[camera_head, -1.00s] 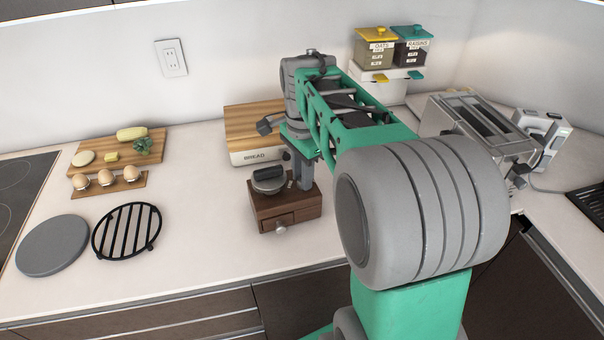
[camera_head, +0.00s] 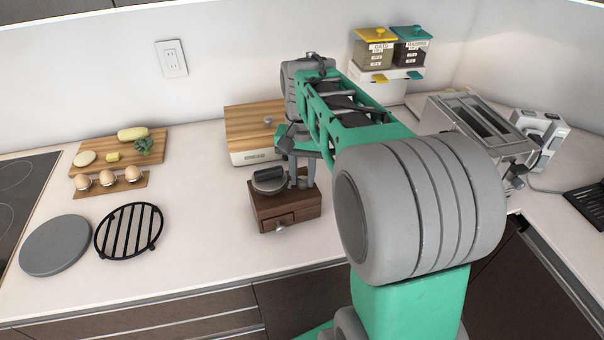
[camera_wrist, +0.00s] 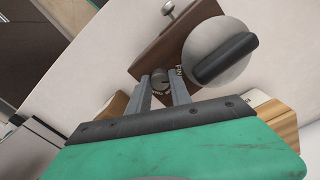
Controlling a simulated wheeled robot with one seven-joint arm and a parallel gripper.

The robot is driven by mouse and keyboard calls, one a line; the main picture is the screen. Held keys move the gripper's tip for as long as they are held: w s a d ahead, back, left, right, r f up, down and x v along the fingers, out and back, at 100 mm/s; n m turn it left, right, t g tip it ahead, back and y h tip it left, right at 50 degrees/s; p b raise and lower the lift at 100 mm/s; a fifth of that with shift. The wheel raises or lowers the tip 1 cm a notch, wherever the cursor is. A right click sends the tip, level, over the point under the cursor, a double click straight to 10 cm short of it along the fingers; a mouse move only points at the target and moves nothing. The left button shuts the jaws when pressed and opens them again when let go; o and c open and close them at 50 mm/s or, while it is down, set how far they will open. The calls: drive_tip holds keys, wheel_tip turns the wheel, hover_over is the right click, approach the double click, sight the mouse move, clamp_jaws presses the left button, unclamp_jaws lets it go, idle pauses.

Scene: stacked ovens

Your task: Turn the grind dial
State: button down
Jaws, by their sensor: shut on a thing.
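The grinder is a dark wooden box (camera_head: 274,216) with a front drawer and knob, standing on the counter at the picture's middle. A round metal lid with a black handle (camera_head: 268,178) sits on top; it also shows in the wrist view (camera_wrist: 222,60). The grind dial (camera_wrist: 160,80) is a small dark knob with lettering around it, on the box top beside the lid. My gripper (camera_wrist: 162,88) is shut on the dial, one finger on each side. In the head view my gripper (camera_head: 300,180) is at the right back of the box, partly hidden by my arm.
A bread box (camera_head: 250,158) with a wooden lid stands just behind the grinder. A black trivet (camera_head: 128,232) and grey disc (camera_head: 55,245) lie to the left. A toaster (camera_head: 480,120) stands at the right. Counter in front of the grinder is clear.

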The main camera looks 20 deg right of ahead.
drive_tip(key=shift+n, duration=1)
drive_tip(key=c, duration=1.2)
unclamp_jaws()
drive_tip(key=shift+o, duration=0.2)
